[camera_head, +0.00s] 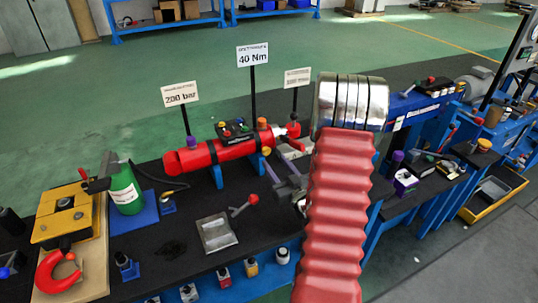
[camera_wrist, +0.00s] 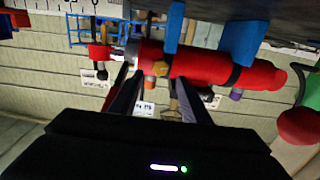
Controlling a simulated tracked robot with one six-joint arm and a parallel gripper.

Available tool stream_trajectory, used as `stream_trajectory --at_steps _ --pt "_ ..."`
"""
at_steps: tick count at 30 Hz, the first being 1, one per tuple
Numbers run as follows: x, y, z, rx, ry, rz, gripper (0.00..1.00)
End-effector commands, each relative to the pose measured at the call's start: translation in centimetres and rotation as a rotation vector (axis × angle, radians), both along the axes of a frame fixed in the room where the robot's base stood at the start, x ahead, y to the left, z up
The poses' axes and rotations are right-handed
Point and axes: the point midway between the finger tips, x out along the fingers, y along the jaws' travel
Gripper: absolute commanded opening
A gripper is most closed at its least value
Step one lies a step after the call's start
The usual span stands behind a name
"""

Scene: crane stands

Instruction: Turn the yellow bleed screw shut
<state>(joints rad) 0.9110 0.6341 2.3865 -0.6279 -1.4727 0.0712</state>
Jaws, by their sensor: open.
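The yellow bleed screw (camera_head: 266,151) is a small knob near the right end of the red cylinder (camera_head: 215,152), which lies on blue supports. In the wrist view the screw (camera_wrist: 160,69) shows as a yellow head against the red cylinder (camera_wrist: 205,65). My gripper (camera_head: 277,172) is beside the cylinder's right end, partly hidden behind my red arm. In the wrist view my gripper (camera_wrist: 156,80) is open, its two fingers spread to the left and right of the screw. The screw looks between or just beyond the fingertips; I cannot tell whether they touch.
Signs on posts, one reading 40 Nm (camera_head: 252,54), stand behind the cylinder. A red-ended lever (camera_head: 243,206) and grey plate (camera_head: 215,232) lie in front. A green bottle (camera_head: 124,188) stands left. A purple knob (camera_head: 191,141) is at the cylinder's left end.

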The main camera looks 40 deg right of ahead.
Motion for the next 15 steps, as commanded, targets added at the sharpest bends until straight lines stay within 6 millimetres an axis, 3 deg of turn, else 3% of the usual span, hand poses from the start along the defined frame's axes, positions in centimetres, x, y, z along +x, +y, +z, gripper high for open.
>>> stream_trajectory --at_steps 9,15 --pt "4.6 -1.2 0.0 -0.001 0.000 0.002 0.43" --pt "5.9 -1.7 0.0 -0.001 0.000 0.000 0.43"
